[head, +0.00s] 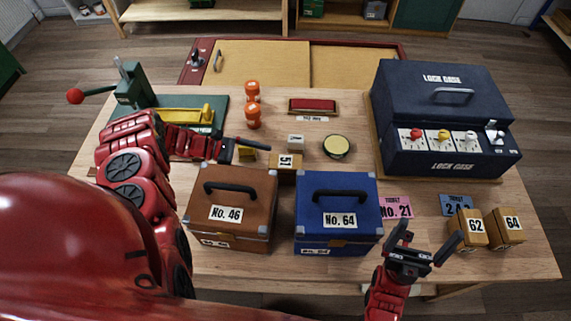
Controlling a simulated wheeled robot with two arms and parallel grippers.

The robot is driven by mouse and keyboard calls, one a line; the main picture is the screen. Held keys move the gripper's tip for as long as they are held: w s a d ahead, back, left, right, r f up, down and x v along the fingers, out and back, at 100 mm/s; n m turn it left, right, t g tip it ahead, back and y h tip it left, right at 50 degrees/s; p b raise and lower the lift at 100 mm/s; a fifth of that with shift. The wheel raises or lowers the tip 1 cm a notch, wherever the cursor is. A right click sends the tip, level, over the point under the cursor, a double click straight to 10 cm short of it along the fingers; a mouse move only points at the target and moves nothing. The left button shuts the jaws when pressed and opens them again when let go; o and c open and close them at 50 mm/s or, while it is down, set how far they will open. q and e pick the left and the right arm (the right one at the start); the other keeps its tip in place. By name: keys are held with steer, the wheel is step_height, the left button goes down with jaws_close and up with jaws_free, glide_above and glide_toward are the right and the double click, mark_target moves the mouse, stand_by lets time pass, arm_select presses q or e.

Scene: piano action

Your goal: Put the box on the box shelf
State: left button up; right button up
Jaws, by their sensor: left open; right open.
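A brown box (232,205) labelled No. 46 and a blue box (337,212) labelled No. 64 stand side by side at the front middle of the table. Each has a dark handle on top. Which box the task means cannot be told. My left gripper (262,147) is open behind the brown box, close to a small yellowish block and the block marked 51; whether it touches them is unclear. My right gripper (430,238) is open and empty at the table's front edge, right of the blue box. Open wooden shelves (205,12) show at the back; none is readably marked as the box shelf.
A dark blue lock case (440,115) fills the table's right rear. Pink (397,208) and blue (455,204) tickets and wooden blocks marked 62 (468,228) and 64 (505,227) lie in front of it.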

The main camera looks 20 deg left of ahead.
mark_target(277, 161)
arm_select(q)
steer(key=x, duration=0.2)
steer(key=shift+w+d+f+p, duration=0.15)
steer(key=shift+d+p, duration=0.1)
steer(key=shift+p, duration=0.15)
steer(key=p+x, duration=0.2)
steer(key=x, duration=0.2)
steer(key=shift+w+d+f+p, duration=0.15)
steer(key=shift+w+d+p, duration=0.15)
steer(key=shift+d, duration=0.25)
jaws_close()
step_height(277, 161, up, 7)
steer(key=shift+r+b, duration=0.2)
steer(key=shift+b, duration=0.25)
steer(key=shift+r+p, duration=0.75)
steer(key=shift+r, duration=0.1)
steer(key=shift+r+p, duration=0.55)
